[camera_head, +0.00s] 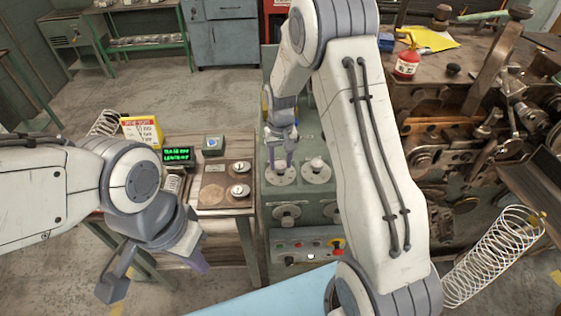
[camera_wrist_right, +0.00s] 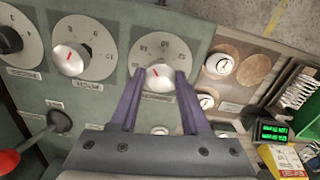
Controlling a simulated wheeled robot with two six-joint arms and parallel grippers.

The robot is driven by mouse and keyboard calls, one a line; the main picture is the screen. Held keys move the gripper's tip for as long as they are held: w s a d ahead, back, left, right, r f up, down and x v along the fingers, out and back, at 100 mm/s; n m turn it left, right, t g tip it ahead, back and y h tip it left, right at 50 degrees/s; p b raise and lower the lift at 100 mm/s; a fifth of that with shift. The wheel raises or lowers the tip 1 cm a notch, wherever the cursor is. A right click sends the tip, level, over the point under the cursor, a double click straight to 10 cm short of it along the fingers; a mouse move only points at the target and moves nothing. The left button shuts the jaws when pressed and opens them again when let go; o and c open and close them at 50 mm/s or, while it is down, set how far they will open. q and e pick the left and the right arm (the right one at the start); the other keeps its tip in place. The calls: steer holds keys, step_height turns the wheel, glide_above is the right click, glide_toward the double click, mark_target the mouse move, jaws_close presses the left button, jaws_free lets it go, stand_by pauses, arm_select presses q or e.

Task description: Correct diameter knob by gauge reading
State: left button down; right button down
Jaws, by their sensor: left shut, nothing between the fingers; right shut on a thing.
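The diameter knob (camera_wrist_right: 158,76) is a silver knob with a red pointer mark on a numbered pale dial (camera_wrist_right: 175,50). My right gripper (camera_head: 281,165) is shut on it, one purple finger on each side in the right wrist view (camera_wrist_right: 158,84). The fingers partly hide the knob in the head view. A small display with green text (camera_head: 178,154) stands on the wooden bench, also in the right wrist view (camera_wrist_right: 273,132); its text is too small to read. My left gripper (camera_head: 197,262) is shut and empty, low in front of the bench.
A pitch knob (camera_head: 316,169) sits beside the diameter knob. Below are more knobs and a button panel (camera_head: 300,250). The wooden bench (camera_head: 224,150) holds round gauges, a yellow box (camera_head: 142,130) and a spring (camera_head: 106,122). A large spring (camera_head: 492,258) is at right.

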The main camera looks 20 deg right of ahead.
mark_target(280, 164)
steer(key=m, duration=0.4)
steer(key=shift+b, duration=0.35)
steer(key=shift+m, duration=2.1)
steer(key=shift+c, duration=1.8)
jaws_free()
step_height(280, 164, up, 11)
steer(key=b, duration=0.3)
steer(key=shift+f, duration=0.2)
steer(key=shift+a, duration=0.1)
